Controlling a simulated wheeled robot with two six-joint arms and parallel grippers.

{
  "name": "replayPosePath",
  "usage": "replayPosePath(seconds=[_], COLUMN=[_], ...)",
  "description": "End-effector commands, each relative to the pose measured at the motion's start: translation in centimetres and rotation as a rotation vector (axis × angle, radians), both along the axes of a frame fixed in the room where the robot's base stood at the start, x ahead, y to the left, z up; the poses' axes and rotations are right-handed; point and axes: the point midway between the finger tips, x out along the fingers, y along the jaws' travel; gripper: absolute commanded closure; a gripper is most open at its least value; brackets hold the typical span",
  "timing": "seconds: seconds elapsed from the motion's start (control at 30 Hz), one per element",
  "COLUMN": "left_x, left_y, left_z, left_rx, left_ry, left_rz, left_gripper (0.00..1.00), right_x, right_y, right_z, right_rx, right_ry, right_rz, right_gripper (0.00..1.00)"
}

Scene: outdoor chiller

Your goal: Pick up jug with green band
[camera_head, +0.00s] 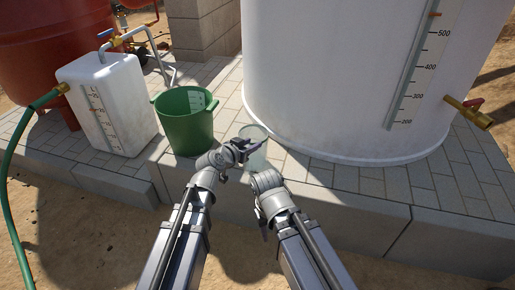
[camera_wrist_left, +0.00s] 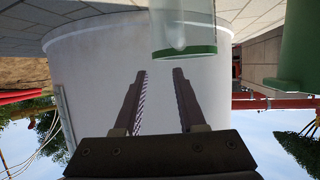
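The jug with green band is a clear, see-through vessel. In the head view the jug (camera_head: 257,161) stands on the paving by the white tank, partly hidden behind my arms. In the left wrist view, which is upside down, the jug (camera_wrist_left: 182,28) shows at the top with its green band facing the fingers. My left gripper (camera_head: 250,146) is at the jug's upper part in the head view. In the wrist view its two fingers (camera_wrist_left: 160,74) are apart with nothing between them, and the jug is beyond their tips. My right wrist is beside it; its fingers cannot be made out.
A green bucket (camera_head: 184,133) stands left of the jug. Left of it is a white container (camera_head: 120,115) with a green hose (camera_head: 8,200). The large white tank (camera_head: 320,80) is close behind and right of the jug. The paved step (camera_head: 340,205) drops to sandy ground.

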Motion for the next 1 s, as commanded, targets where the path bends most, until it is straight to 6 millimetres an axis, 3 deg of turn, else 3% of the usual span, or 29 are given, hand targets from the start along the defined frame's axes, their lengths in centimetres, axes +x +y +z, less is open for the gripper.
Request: replayPosePath(seconds=[0.23, 0.5, 0.7, 1.0], left_x=[0.2, 2.1, 2.4, 5.3], left_y=[-0.1, -1.4, -1.6, -3.8], left_z=[0.0, -1.1, -1.2, -3.0], left_rx=[-0.001, 0.000, -0.001, -0.001], left_ry=[-0.004, -0.002, -0.003, -0.003], left_rz=[0.001, -0.002, 0.000, -0.001], left_gripper=[0.60, 0.60, 0.60, 0.60], right_x=[0.0, 0.0, 0.0, 0.0], right_y=[0.0, 0.0, 0.0, 0.0], right_z=[-0.1, -1.1, -1.3, -3.1], right_rx=[0.000, 0.000, 0.000, 0.000], right_ry=[0.000, -0.001, -0.001, -0.001], right_rz=[0.000, 0.000, 0.000, 0.000], right_gripper=[0.50, 0.50, 0.50, 0.50])
